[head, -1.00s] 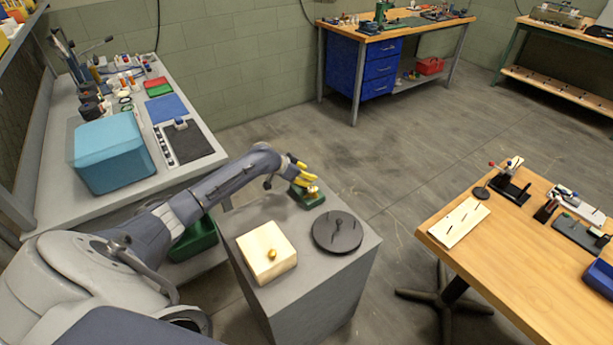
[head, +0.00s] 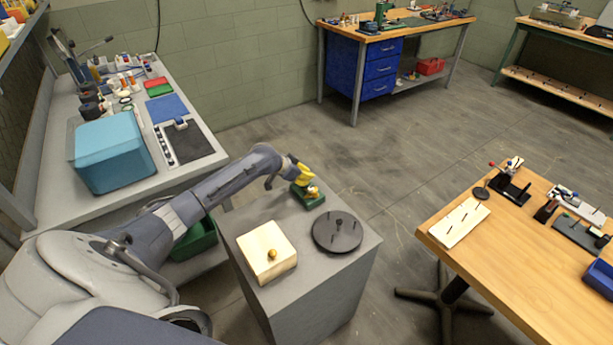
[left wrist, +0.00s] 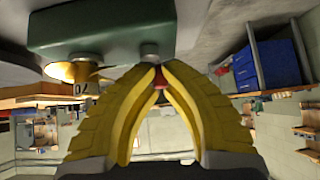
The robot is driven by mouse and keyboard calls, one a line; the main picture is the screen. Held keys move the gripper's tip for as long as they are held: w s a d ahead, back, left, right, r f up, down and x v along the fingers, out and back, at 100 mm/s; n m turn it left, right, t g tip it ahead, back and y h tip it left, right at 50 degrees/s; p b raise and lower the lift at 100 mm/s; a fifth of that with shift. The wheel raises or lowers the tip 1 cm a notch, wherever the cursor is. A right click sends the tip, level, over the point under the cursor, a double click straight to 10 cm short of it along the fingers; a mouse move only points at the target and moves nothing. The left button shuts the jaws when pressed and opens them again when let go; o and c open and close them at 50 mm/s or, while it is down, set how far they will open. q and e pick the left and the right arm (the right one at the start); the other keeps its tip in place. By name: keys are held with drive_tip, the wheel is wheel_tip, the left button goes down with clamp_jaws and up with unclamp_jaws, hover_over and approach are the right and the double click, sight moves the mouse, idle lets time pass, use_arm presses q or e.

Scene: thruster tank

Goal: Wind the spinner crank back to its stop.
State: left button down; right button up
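The spinner is a small dark green block (head: 309,202) with a brass part (head: 313,191), at the back of the grey pedestal. In the left wrist view the green body (left wrist: 100,35) lies across the top, with the brass cup (left wrist: 72,71) at its left and a grey stub at its lower edge. My left gripper (head: 308,183) is at the block; its yellow fingers nearly meet in the wrist view (left wrist: 160,72), just below the stub. A small red piece, apparently the crank's knob (left wrist: 161,82), shows between the fingertips. The crank's arm is mostly hidden. My right gripper is out of view.
On the pedestal (head: 310,290), a cream box (head: 262,262) with a brass knob and a black disc (head: 330,243) with upright pegs stand in front of the spinner. A grey bench is at the left; a wooden table (head: 530,290) is at the right.

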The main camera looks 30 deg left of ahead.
use_arm(q)
drive_tip(key=shift+w+r+m, duration=0.1)
drive_tip(key=shift+r+m, duration=0.05)
drive_tip(key=shift+m, duration=0.15)
drive_tip(key=shift+d+m+g+h, duration=0.25)
drive_tip(key=shift+m+g+h, duration=0.05)
drive_tip(key=shift+m+h, duration=0.3)
drive_tip(key=c, duration=1.4)
unclamp_jaws()
drive_tip(key=shift+d, duration=0.1)
